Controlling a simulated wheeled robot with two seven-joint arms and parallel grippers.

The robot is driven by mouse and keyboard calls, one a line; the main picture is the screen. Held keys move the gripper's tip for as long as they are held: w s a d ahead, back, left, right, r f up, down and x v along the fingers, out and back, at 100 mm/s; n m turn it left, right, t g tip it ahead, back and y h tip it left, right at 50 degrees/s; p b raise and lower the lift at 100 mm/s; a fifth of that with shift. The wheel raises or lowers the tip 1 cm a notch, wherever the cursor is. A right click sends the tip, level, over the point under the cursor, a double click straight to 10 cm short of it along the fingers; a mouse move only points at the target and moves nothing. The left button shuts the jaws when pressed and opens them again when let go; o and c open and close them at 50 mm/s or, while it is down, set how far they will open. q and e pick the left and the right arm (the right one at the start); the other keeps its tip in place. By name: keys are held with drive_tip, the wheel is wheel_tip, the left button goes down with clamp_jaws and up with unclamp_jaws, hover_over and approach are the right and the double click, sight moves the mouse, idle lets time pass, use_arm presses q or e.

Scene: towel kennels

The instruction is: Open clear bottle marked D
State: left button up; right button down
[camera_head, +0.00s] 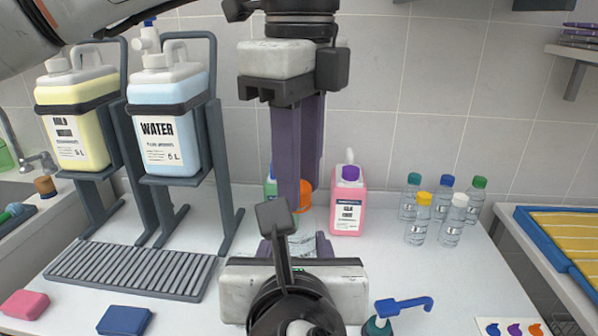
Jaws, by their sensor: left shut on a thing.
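My left gripper (298,203) reaches straight down from the top of the camera_head view, its long purple fingers close together. It is shut on the orange cap (307,190), which shows just right of the fingertips. Below it a small part of a clear bottle (302,243) with a white label shows; its letter cannot be read and most of it is hidden.
Several capped clear bottles (450,220) stand at the right rear. A pink jug (348,200) and a partly hidden green bottle (271,186) stand behind. WATER (168,125) and yellow (75,125) canisters sit on racks at left. A blue pump (403,306) stands at front right.

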use_arm(q)
drive_tip(key=shift+s+r, duration=0.1)
drive_tip(key=shift+r, duration=0.05)
drive_tip(key=shift+r, duration=0.85)
drive_tip(key=shift+r, duration=0.2)
